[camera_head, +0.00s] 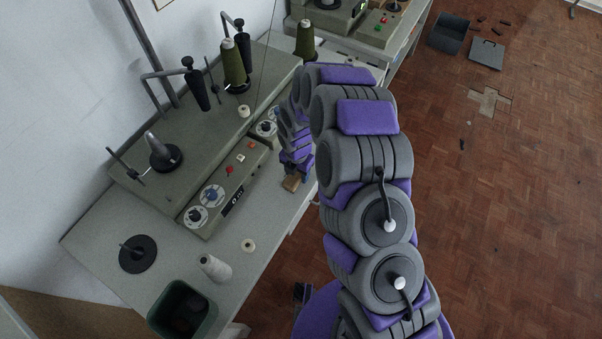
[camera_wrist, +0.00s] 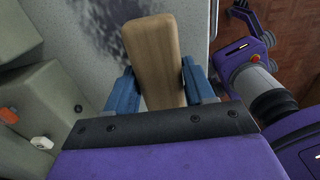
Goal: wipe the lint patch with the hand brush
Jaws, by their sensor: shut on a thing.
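The hand brush shows in the wrist view as a pale wooden block (camera_wrist: 152,42), clamped between the two blue fingers of my gripper (camera_wrist: 157,75). Its bristles are hidden. The lint patch (camera_wrist: 108,45) is a dark grey speckled smear on the light table, just left of the brush's far end and partly covered by it. I cannot tell whether the brush touches the table. In the head view my gripper (camera_head: 295,168) is at the table's right edge, and the brush's wooden end (camera_head: 291,184) shows below it. I cannot make out the lint patch there.
A grey-green machine (camera_head: 245,170) with dials and buttons stands left of my gripper. The light table (camera_head: 110,215) also holds a white thread cone (camera_head: 215,268), a small spool (camera_head: 248,245) and a black disc stand (camera_head: 138,253). A green bin (camera_head: 183,309) is at its near end.

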